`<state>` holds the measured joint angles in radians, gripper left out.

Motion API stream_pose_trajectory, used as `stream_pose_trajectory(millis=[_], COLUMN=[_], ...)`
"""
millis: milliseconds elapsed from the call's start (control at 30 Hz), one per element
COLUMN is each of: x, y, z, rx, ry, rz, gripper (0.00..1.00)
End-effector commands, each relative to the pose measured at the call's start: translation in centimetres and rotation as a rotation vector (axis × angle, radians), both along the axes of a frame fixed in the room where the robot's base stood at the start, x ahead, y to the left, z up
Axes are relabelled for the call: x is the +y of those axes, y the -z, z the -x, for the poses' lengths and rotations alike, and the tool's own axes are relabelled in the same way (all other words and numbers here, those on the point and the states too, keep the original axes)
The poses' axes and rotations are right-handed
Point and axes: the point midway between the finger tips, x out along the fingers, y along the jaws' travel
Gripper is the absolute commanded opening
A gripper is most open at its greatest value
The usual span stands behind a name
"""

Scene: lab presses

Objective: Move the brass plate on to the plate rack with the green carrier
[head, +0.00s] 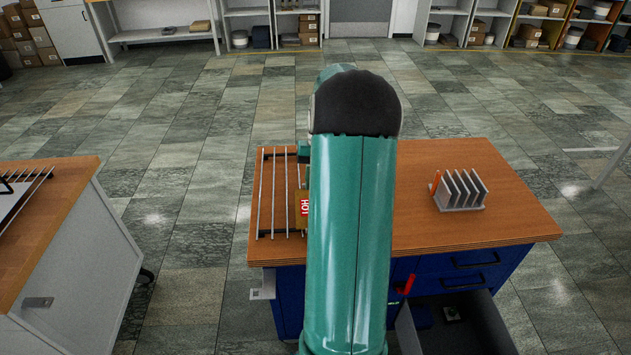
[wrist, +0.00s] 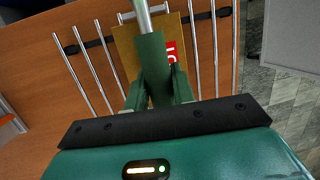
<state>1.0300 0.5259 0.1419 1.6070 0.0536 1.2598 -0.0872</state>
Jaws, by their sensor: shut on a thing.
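The brass plate (head: 302,222) with a red HOT label is at the right side of a rack of metal bars, partly hidden by my arm. In the wrist view the plate (wrist: 127,46) is over the bars; I cannot tell whether it rests on them. My gripper (wrist: 157,85) is shut on the dark green carrier (wrist: 150,58), whose steel rod reaches over the plate. I cannot tell whether carrier and plate touch. The grey plate rack (head: 461,190), with upright fins and an orange post, stands on the right of the table; its slots look empty.
The bar rack (head: 273,200) is on the left of the wooden table (head: 480,232). Table top is clear around the plate rack. An open drawer (head: 478,330) and a red handle (head: 406,284) are at the front. A white cabinet (head: 75,255) stands left, across a floor gap.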

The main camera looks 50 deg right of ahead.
Motion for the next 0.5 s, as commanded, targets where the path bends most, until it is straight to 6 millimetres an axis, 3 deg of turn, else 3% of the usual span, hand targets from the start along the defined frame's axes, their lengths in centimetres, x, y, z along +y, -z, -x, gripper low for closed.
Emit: stream_pose_trajectory(millis=[500], x=[0.0], y=[-2.2], z=[-0.1], rx=[-0.003], ry=[0.000], rz=[0.003], gripper=[0.00])
